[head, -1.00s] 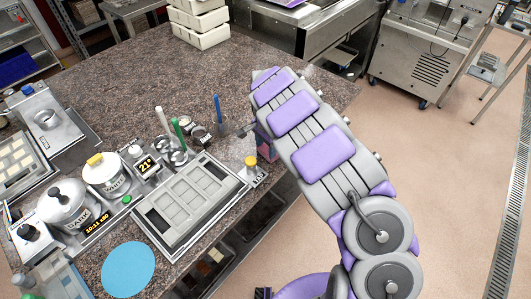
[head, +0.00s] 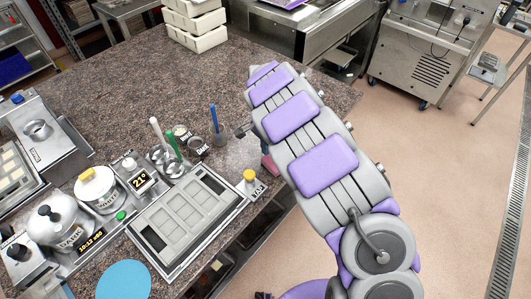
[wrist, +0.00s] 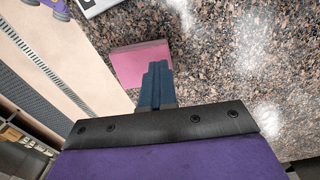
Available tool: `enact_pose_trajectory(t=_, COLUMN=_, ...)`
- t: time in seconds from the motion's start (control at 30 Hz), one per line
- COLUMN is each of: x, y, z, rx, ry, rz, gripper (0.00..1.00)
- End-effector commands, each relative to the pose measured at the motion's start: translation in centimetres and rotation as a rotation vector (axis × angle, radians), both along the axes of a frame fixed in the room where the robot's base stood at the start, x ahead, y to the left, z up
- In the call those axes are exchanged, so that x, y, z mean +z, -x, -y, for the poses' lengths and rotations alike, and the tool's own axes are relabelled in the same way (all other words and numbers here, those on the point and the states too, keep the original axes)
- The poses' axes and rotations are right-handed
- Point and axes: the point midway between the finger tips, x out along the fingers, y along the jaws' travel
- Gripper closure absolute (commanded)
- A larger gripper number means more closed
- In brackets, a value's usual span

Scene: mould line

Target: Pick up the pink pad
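The pink pad (wrist: 140,62) is a flat, block-like piece lying on the speckled stone counter in the wrist view. In the head view only a small pink part of it (head: 268,163) shows beside my arm, at the counter's right edge. My gripper (wrist: 157,80) has dark blue fingers, which reach over the pad's lower right part in the wrist view and hide some of it. I cannot tell whether they touch the pad or how far apart they are.
Left of the pad stand a yellow-knobbed device (head: 250,178), a cup with a blue stick (head: 217,132) and a grey mould tray (head: 188,215). Pots (head: 58,228) stand farther left. White bins (head: 195,25) are stacked at the back. The counter's middle is clear.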

Motion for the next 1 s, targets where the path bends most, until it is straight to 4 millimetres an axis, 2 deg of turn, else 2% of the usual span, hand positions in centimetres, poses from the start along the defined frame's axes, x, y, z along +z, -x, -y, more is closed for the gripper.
enact_pose_trajectory(t=0.03, x=1.8, y=0.1, z=-0.1, rx=0.001, ry=-0.001, rz=0.010, gripper=1.00)
enact_pose_trajectory(t=0.2, x=4.2, y=-0.1, z=-0.2, rx=0.001, ry=-0.004, rz=0.014, gripper=1.00)
enact_pose_trajectory(t=0.5, x=4.7, y=-0.1, z=-0.5, rx=0.002, ry=-0.004, rz=0.018, gripper=1.00)
enact_pose_trajectory(t=1.0, x=4.9, y=-0.1, z=-0.3, rx=0.002, ry=-0.007, rz=0.019, gripper=0.53)
